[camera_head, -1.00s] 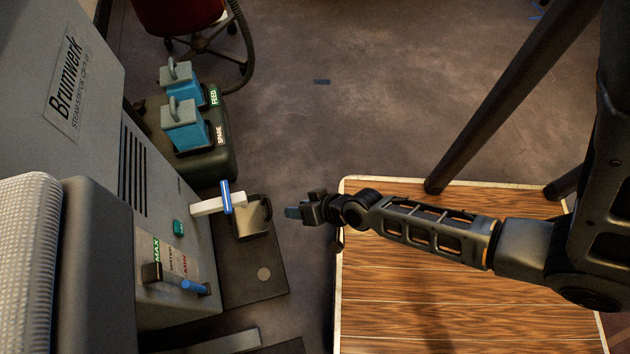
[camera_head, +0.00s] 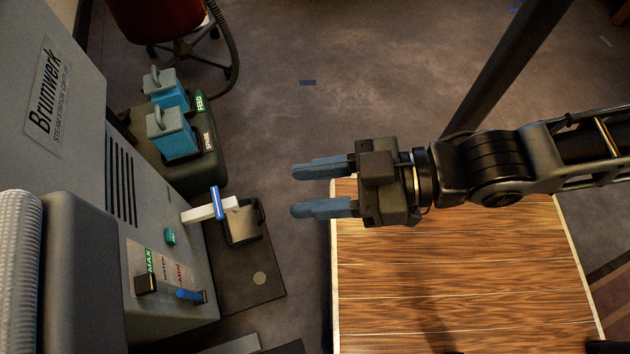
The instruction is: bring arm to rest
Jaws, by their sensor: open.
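My gripper (camera_head: 318,188) is in the middle of the picture, with its two blue-grey fingers pointing left. The fingers are apart and nothing is between them. It is above the left edge of a wooden tabletop (camera_head: 470,290) and touches nothing that I can see. My arm reaches in from the right side of the picture.
A grey steam station (camera_head: 60,120) stands at the left, with a white and blue tap (camera_head: 205,211) over a small container (camera_head: 243,222). Two blue canisters, a rear one (camera_head: 168,92) and a front one (camera_head: 172,135), sit on a dark base behind. Open floor (camera_head: 330,130) lies beyond the gripper.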

